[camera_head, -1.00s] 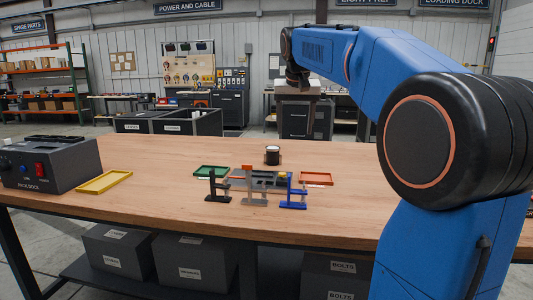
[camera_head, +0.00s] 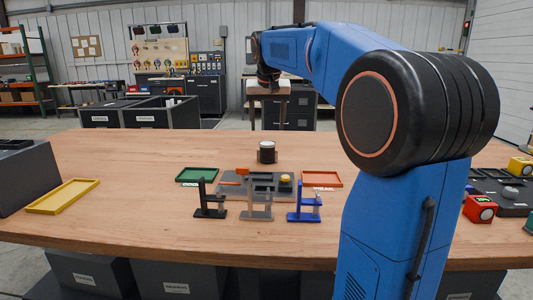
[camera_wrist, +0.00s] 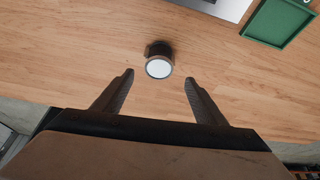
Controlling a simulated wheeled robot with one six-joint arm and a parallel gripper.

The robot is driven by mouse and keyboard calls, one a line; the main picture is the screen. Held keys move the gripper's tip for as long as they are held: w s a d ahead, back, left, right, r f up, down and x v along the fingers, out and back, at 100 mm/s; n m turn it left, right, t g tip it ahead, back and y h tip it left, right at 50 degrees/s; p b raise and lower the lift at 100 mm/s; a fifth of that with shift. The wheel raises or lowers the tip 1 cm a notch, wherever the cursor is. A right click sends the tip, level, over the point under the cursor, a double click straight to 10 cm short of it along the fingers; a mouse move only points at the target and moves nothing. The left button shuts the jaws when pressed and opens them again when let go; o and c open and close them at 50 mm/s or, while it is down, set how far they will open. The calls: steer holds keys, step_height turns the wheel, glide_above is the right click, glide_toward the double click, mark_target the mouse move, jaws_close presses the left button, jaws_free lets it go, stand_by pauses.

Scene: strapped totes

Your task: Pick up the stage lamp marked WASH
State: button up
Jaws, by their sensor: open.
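A small dark round lamp with a pale disc face (camera_head: 267,152) stands upright on the wooden workbench, behind the grey board. It also shows in the wrist view (camera_wrist: 159,67); no WASH mark is readable on it. My gripper is open and empty in the wrist view (camera_wrist: 160,79), its two fingers pointing toward the lamp. The lamp appears just beyond and between the fingertips, apart from them. In the head view my arm reaches out over the bench, and the fingers cannot be made out there.
A grey board (camera_head: 257,192) lies between a green tray (camera_head: 197,174) and a red-orange tray (camera_head: 322,178). Black, grey and blue stands (camera_head: 304,216) are in front. A yellow tray (camera_head: 64,196) is at left; red and yellow devices (camera_head: 480,208) at right. Bench around the lamp is clear.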

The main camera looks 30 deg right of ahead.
mark_target(267, 144)
steer(key=x, duration=1.1)
steer(key=shift+d+f, duration=0.15)
steer(key=shift+f, duration=0.1)
steer(key=shift+c, duration=0.2)
steer(key=c, duration=1.2)
